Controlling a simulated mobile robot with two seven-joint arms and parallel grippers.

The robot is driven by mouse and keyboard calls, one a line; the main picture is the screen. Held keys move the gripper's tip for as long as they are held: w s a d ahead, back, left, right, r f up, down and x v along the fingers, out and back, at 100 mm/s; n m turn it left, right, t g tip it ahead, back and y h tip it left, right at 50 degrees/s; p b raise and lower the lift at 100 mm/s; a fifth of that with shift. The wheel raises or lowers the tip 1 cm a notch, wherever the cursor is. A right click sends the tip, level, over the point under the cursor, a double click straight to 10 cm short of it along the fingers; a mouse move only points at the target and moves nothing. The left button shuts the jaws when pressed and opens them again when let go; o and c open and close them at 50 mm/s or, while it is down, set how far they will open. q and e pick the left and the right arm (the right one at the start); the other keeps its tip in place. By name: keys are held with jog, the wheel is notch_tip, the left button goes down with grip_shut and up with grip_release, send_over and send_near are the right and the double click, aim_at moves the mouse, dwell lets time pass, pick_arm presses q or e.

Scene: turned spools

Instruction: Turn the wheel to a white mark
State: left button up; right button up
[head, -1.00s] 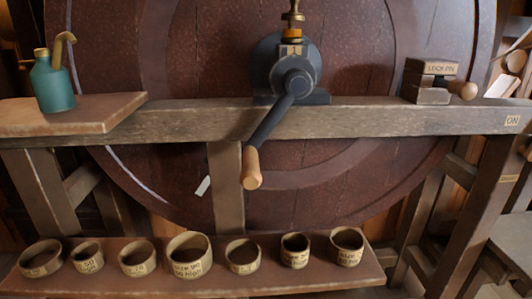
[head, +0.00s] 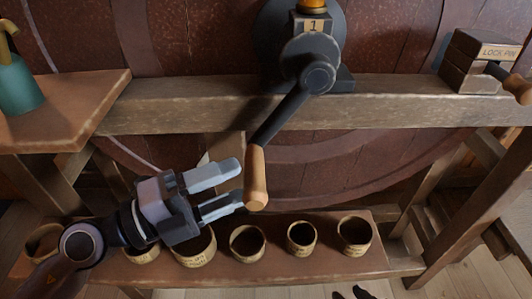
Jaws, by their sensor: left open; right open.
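The large red-brown wheel (head: 395,150) stands behind a wooden beam. Its dark crank arm (head: 283,115) slants down-left from a hub (head: 317,77) to a pale wooden handle (head: 257,180). A plate above the hub reads 1 (head: 313,25). My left gripper (head: 240,182) is open, its two fingers pointing right, with the tips just left of the handle's lower half. I cannot tell whether they touch it. I cannot make out a white mark on the wheel; my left gripper covers part of its lower face. My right gripper is not in view.
The beam (head: 190,108) crosses in front of the wheel. A LOCK PIN block (head: 480,60) sits on it at right; a teal oil can (head: 15,85) stands at left. Several labelled rings stand on a low shelf (head: 325,262), some hidden by my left arm.

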pick_arm(q)
jog(key=p+x, duration=0.1)
jog(key=x, duration=0.5)
jog(key=shift+d, duration=0.35)
